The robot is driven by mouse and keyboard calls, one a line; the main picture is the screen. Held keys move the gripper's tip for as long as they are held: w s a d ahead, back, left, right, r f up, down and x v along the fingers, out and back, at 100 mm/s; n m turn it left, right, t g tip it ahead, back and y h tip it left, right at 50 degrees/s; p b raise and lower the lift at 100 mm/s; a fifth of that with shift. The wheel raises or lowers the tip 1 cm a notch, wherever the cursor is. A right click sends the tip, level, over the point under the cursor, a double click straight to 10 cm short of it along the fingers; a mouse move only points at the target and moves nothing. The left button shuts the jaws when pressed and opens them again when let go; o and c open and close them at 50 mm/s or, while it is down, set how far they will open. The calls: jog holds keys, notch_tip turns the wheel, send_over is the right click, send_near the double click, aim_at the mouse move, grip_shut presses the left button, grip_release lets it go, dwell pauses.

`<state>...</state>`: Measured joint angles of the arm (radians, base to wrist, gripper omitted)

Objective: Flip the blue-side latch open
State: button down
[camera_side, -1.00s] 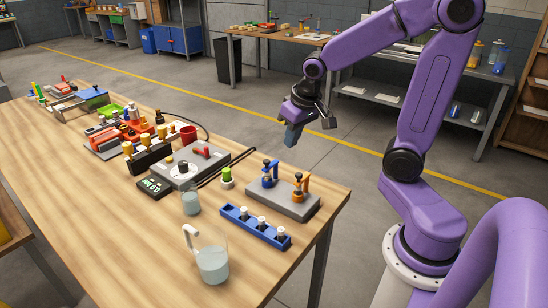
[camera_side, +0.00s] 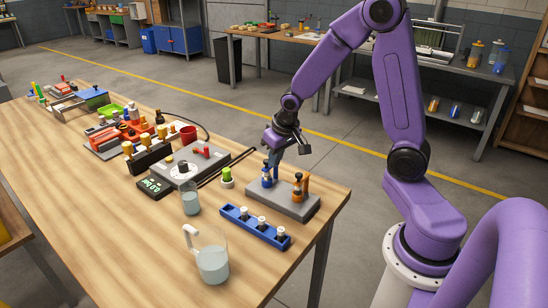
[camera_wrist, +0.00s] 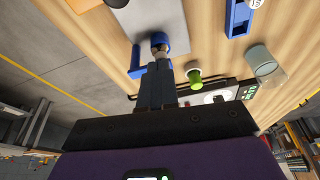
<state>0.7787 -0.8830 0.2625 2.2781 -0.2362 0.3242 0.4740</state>
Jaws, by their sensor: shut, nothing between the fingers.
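The blue-side latch (camera_side: 266,181) stands on a grey base plate (camera_side: 283,207) near the table's right end. An orange latch (camera_side: 300,188) stands beside it on the same plate. My gripper (camera_side: 272,166) is shut and empty, its fingers pointing down right at the blue latch. In the wrist view the shut fingertips (camera_wrist: 157,66) reach the blue latch (camera_wrist: 158,40), with the blue upright (camera_wrist: 136,62) just to their left. The fingers partly hide the latch, and I cannot tell whether they touch it.
A blue rack with white-capped vials (camera_side: 255,226) lies in front of the plate. A green-capped vial (camera_side: 227,176), a beaker (camera_side: 191,202) and a glass jug (camera_side: 212,262) stand nearby. A grey device with a red lever (camera_side: 188,164) is to the left.

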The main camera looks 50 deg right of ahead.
jog(key=shift+w, duration=0.2)
jog(key=shift+w+a+m+h, duration=0.25)
jog(key=shift+w+m, duration=0.2)
jog(key=shift+m, duration=0.45)
dwell(0.3)
jog(key=m, duration=0.1)
jog(key=w+m, duration=0.1)
jog(key=shift+w+a+m+h, duration=0.15)
jog(key=shift+m+h, duration=0.15)
jog(key=shift+h, duration=0.05)
jog(key=w+d+m+g+h, duration=0.1)
jog(key=w+d+m+g, duration=0.2)
jog(key=m, duration=1.1)
jog(key=shift+w+g+h, duration=0.3)
jog(key=shift+w+g, duration=0.2)
jog(key=shift+w, duration=0.9)
jog(key=shift+d, duration=0.1)
